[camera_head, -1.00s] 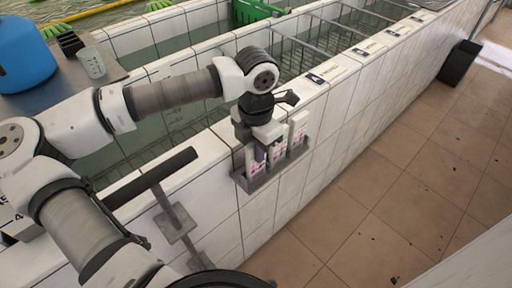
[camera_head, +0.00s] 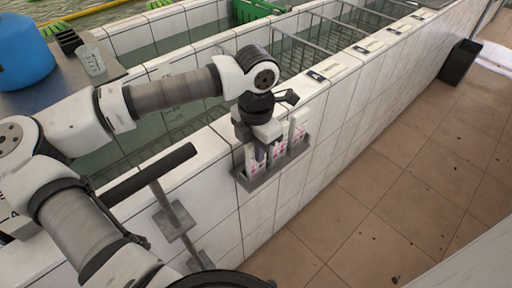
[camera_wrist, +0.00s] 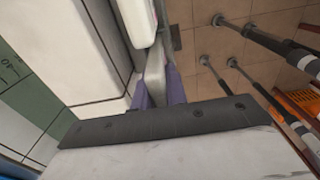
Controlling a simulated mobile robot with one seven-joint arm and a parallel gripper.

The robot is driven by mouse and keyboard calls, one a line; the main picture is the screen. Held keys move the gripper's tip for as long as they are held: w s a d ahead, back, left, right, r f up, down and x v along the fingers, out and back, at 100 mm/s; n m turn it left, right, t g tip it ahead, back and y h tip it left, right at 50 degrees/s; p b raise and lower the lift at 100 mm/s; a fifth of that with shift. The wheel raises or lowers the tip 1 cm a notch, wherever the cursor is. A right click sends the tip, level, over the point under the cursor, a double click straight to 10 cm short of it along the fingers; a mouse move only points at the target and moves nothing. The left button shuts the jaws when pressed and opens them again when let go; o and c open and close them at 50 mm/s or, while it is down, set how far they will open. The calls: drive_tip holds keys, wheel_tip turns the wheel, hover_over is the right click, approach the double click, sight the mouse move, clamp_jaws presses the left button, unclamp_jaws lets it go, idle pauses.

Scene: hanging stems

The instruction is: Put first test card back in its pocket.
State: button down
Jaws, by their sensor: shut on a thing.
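The grey pocket rack (camera_head: 262,181) hangs on the outer face of the white tiled wall. Several white test cards with pink and purple marks stand in it, one at the right end (camera_head: 300,124) and others lower and to the left. My gripper (camera_head: 262,150) points down over the rack. In the wrist view my purple fingers (camera_wrist: 158,92) are shut on a white test card (camera_wrist: 155,72). The card's lower part is hidden, so I cannot tell how deep it sits in a pocket. Another white card or block (camera_wrist: 140,18) is close beyond it.
Water basins with metal racks lie behind the tiled wall. A grey T-shaped bar (camera_head: 150,175) stands left of the rack. A blue container (camera_head: 25,52) and a clear cup (camera_head: 92,61) stand at the upper left. The brown tiled floor (camera_head: 400,200) at right is mostly clear.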

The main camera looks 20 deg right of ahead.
drive_tip(key=shift+f, duration=0.2)
drive_tip(key=c, duration=1.3)
unclamp_jaws()
drive_tip(key=shift+r, duration=0.1)
